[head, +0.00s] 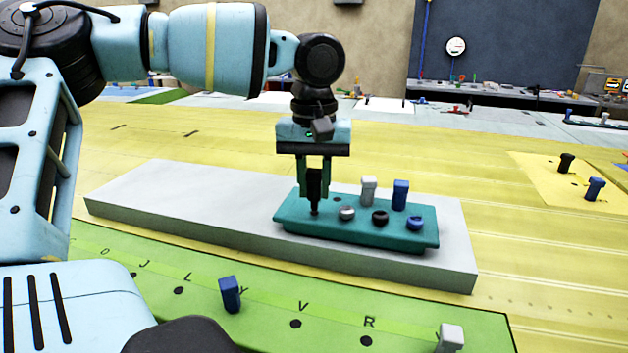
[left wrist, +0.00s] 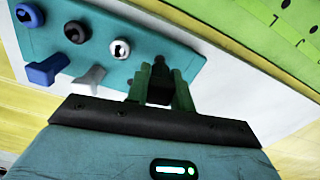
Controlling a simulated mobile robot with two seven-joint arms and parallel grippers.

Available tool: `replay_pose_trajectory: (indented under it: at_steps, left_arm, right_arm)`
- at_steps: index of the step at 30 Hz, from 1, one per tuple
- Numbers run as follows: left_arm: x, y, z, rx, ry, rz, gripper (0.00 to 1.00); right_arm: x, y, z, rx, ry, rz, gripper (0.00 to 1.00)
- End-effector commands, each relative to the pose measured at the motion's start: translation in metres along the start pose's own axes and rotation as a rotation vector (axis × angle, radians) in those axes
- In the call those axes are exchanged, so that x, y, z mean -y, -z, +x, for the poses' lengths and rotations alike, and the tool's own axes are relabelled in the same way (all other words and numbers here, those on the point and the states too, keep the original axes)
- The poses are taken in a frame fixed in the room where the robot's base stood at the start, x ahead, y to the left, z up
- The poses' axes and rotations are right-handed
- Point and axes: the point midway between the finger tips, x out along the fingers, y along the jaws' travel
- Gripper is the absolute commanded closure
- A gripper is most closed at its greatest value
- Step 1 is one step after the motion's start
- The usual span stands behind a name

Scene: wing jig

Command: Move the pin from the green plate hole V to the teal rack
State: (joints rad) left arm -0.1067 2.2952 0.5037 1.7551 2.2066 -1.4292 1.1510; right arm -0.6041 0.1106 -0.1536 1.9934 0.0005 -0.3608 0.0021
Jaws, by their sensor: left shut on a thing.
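My left gripper (head: 314,188) is shut on a black pin (head: 314,180), held upright over the left end of the teal rack (head: 290,222). The pin's lower tip is at the rack's top; I cannot tell whether it is in a hole. The left wrist view also shows the gripper (left wrist: 160,88), the dark pin (left wrist: 160,85) between its green fingers and the rack (left wrist: 125,72). Hole V (head: 296,323) in the green plate (head: 260,318) is empty. My right gripper is not in view.
The rack carries a grey pin (head: 369,190), a blue pin (head: 400,195) and grey (head: 347,213), black (head: 380,217) and blue (head: 415,223) rings. It sits on a pale block (head: 160,195). A blue pin (head: 230,294) and a grey pin (head: 450,338) stand on the green plate.

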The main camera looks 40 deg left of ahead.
Motion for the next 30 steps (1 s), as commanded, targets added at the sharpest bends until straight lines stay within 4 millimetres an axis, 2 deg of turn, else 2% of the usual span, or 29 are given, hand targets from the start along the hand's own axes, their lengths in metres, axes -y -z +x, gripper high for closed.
replay_pose_trajectory:
  at_steps: [14, 30]
  left_arm:
    - [0.000, 0.000, 0.001, 0.000, 0.001, 0.000, 1.00]
    - [0.000, 0.000, 0.019, 0.001, 0.001, -0.001, 1.00]
  right_arm:
    - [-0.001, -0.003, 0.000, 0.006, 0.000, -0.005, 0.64]
    - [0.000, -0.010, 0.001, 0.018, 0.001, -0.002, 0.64]
